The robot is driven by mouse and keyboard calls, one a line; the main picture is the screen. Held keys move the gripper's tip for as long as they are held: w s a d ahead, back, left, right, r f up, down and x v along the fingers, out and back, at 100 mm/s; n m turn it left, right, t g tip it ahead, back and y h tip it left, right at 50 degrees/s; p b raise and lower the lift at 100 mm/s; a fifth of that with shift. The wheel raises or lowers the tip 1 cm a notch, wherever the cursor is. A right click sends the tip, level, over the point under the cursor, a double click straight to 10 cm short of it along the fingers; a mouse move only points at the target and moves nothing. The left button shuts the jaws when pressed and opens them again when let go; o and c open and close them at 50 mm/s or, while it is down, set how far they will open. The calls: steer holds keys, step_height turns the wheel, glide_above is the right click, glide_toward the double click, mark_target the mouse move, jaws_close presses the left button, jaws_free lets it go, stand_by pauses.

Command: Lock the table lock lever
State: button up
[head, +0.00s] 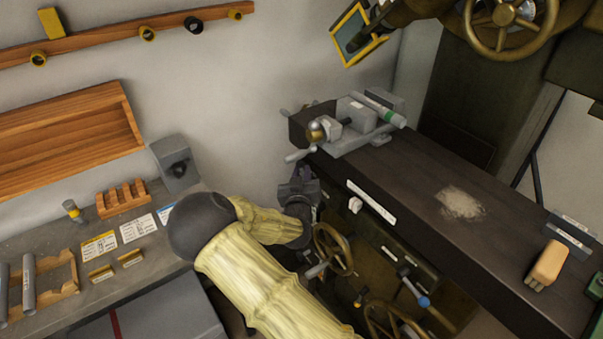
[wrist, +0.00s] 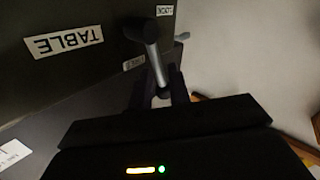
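The table lock lever (wrist: 152,50) shows in the wrist view as a grey rod with a dark pivot at its upper end. It stands out from a dark machine face beside a TABLE label (wrist: 64,39). My gripper (wrist: 161,84) has its two dark fingers on either side of the lever's lower end, and a gap seems to show between them. I cannot tell whether either finger touches it. In the head view my gripper (head: 300,190) is at the left end of the machine table, and the lever is hidden there.
In the wrist view, small labels sit near the lever, one reading LOCK (wrist: 165,10). The head view shows the dark machine table (head: 420,180) with a vise (head: 350,125). A brass handwheel (head: 333,248) is just below my gripper. A workbench (head: 150,265) stands at left.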

jaws_close()
